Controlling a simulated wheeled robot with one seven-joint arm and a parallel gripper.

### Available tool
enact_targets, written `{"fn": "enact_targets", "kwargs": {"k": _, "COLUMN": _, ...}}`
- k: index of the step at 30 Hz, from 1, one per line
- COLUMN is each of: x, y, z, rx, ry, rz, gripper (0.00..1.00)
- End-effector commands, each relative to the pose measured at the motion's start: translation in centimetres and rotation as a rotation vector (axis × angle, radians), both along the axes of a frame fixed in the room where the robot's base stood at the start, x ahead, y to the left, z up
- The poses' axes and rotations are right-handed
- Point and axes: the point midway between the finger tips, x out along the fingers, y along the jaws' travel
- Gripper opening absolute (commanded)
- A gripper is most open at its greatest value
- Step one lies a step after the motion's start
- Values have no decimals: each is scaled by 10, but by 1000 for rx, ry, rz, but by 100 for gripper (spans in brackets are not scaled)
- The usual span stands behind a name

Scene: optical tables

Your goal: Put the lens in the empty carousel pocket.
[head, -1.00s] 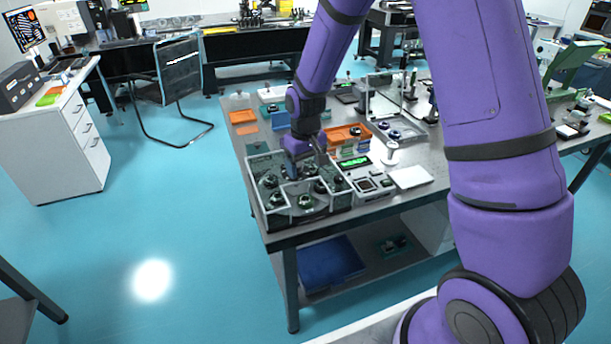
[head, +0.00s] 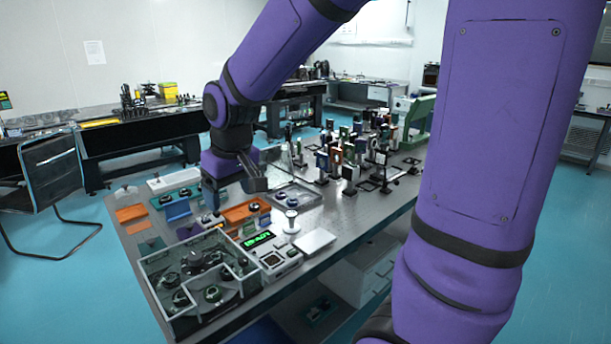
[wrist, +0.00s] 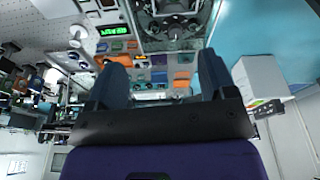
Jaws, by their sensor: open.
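The carousel (head: 213,295) sits in a clear-walled box at the near left end of the table, with several dark round mounts in it. It also shows at the top of the wrist view (wrist: 172,25). Which pocket is empty is too small to tell. My gripper (head: 233,190) is open and empty, above the small trays behind the carousel box. Its two fingers stand wide apart in the wrist view (wrist: 158,85), with nothing between them. I cannot tell which item is the lens; small round pieces lie in the orange tray (head: 235,217) and the grey tray (head: 312,198).
A box with a green display (head: 258,240), a white pedestal (head: 291,228) and a white pad (head: 314,241) stand right of the carousel. Several upright optic mounts (head: 350,172) crowd the table's far right.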

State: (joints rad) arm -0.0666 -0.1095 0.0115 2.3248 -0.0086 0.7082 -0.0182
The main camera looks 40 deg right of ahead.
Motion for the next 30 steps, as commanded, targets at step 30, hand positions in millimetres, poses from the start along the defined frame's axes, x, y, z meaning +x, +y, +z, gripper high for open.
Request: {"fn": "enact_targets", "kwargs": {"k": 30, "x": -184, "y": -28, "z": 86, "rx": 27, "ry": -243, "rz": -101, "gripper": 77}}
